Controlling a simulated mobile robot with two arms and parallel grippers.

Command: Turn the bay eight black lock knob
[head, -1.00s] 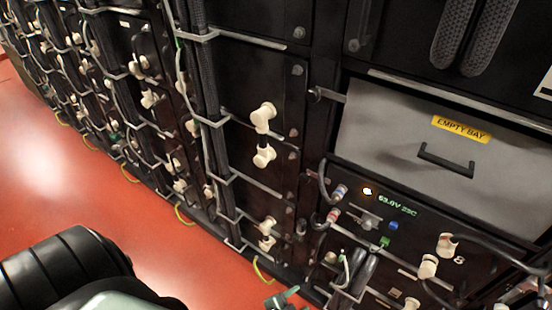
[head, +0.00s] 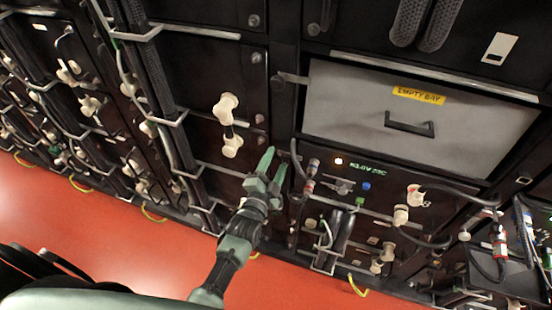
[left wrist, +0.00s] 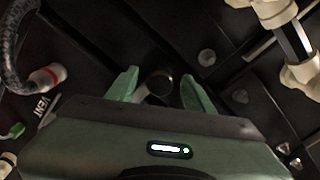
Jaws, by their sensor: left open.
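Bay eight is the dark panel (head: 455,205) under the grey empty bay, with a small lit display and an "8" mark. My left gripper (head: 274,162) is open, with green fingers pointing up at the rack beside bay eight's left edge. In the left wrist view, a dark round knob (left wrist: 158,84) shows between the two spread fingertips (left wrist: 158,88), apart from both. It looks like the black lock knob; its lower part is hidden by the gripper body. In the head view I cannot make the knob out behind the gripper. My right gripper is not in view.
Cream connectors (head: 227,108) stick out left of the gripper. Cables with ringed plugs (head: 312,168) lie close on its right; one shows in the left wrist view (left wrist: 46,78). The empty bay drawer (head: 340,110) is above. Open red floor (head: 130,245) lies in front.

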